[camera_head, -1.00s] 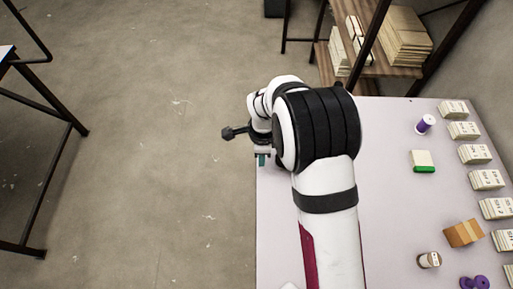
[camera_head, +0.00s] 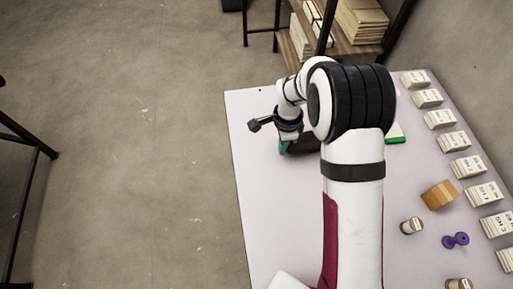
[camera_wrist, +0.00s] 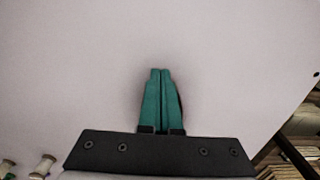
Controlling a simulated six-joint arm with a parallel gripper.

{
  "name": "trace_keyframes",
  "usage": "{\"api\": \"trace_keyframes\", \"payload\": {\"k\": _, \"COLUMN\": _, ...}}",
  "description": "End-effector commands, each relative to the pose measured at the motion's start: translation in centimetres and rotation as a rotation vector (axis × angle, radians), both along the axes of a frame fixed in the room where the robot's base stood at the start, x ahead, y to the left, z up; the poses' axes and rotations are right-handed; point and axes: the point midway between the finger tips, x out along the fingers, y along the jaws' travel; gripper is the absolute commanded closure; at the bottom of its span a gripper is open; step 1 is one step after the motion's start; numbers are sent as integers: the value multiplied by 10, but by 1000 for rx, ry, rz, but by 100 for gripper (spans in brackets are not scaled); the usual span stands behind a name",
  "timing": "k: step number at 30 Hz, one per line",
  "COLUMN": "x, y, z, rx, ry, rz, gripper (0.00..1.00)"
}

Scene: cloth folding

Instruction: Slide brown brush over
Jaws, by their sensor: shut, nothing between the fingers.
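My gripper (camera_head: 284,147) is over the far left part of the table, with its teal fingers pointing down. In the wrist view the two fingers (camera_wrist: 161,72) are shut together with nothing between them, close above the pale tabletop. A dark brown patch (camera_head: 304,143) shows just right of the fingers in the head view, partly behind my arm; I cannot tell whether it is the brown brush or shadow. In the wrist view a thin dark edge (camera_wrist: 182,102) shows beside the right finger, mostly hidden by it. No brush is clearly recognisable.
On the white table (camera_head: 262,190), right of my arm, are a tan-orange block (camera_head: 439,194), a spool (camera_head: 411,226), a purple object (camera_head: 456,240) and a green-edged block (camera_head: 396,134). Several card stacks (camera_head: 453,141) line the right edge. The table's left side is clear.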

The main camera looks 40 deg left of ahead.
Motion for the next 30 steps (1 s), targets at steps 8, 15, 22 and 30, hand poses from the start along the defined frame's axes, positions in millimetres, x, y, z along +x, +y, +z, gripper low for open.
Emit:
{"api": "trace_keyframes", "payload": {"k": 8, "x": 54, "y": -54, "z": 0, "rx": 0, "ry": 0, "rz": -4, "gripper": 100}}
{"api": "trace_keyframes", "payload": {"k": 15, "x": 72, "y": -72, "z": 0, "rx": 0, "ry": 0, "rz": 0, "gripper": 100}}
{"api": "trace_keyframes", "payload": {"k": 22, "x": 72, "y": -72, "z": 0, "rx": 0, "ry": 0, "rz": 1, "gripper": 100}}
{"api": "trace_keyframes", "payload": {"k": 30, "x": 55, "y": -55, "z": 0, "rx": 1, "ry": -1, "rz": 6, "gripper": 100}}
